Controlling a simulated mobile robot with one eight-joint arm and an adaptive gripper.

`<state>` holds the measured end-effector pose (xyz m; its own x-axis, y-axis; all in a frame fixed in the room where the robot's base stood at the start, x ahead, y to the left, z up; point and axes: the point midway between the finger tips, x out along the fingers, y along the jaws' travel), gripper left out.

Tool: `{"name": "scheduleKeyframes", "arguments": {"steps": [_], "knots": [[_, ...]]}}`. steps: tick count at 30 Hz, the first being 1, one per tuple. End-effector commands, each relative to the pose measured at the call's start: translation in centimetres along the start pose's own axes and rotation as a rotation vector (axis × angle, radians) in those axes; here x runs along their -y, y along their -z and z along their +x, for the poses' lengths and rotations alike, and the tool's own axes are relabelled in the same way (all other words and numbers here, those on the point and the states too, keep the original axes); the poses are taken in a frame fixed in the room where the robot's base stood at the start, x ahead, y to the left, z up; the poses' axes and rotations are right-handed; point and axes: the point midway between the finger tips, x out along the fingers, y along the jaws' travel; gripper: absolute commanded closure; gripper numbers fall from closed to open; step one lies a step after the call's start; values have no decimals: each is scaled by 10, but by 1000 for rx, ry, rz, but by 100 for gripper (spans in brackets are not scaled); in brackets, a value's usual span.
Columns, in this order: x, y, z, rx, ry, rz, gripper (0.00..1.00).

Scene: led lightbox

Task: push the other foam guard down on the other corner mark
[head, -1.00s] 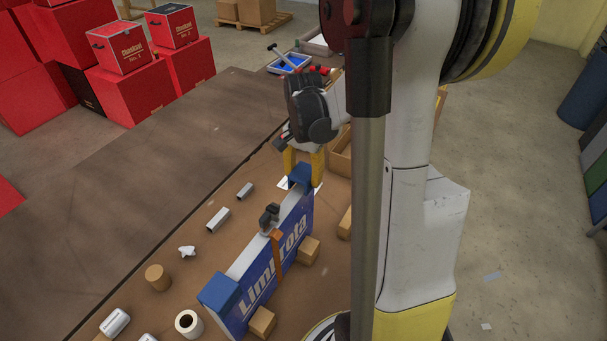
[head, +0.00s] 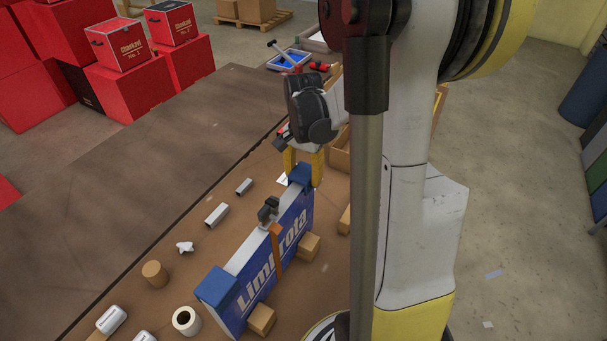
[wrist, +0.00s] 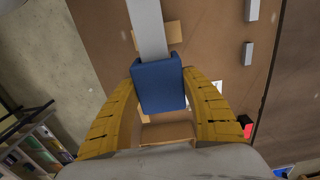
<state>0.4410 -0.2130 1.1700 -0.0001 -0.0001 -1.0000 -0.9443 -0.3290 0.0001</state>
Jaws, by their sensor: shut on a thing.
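The lightbox (head: 268,267) is a blue and white slab with white lettering, standing on edge on the brown table. One blue foam guard (head: 216,287) caps its near left corner. The other blue foam guard (head: 300,175) is at its far corner, and it also shows in the wrist view (wrist: 158,88). My gripper (head: 304,172) has its yellow fingers on either side of this far guard and is shut on it from above. In the wrist view, the fingers (wrist: 160,78) flank the guard, with the white top edge running away beyond it. The corner mark under the guard cannot be made out.
A dark clamp (head: 268,211) and an orange strap (head: 277,248) are on the lightbox's middle. Cardboard blocks (head: 262,319) stand against its front. Small metal pieces (head: 216,215), a tape roll (head: 186,321) and a cork-coloured cylinder (head: 154,274) lie to the left.

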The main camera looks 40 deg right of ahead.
Motion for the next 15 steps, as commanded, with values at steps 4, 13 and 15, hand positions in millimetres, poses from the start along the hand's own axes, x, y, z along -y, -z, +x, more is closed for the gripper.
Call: {"name": "scheduleKeyframes", "arguments": {"steps": [4, 13, 15], "knots": [[0, 0, 5, 0, 0, 0, 79], [0, 0, 6, 0, 0, 0, 23], [0, 0, 6, 0, 0, 0, 23]]}}
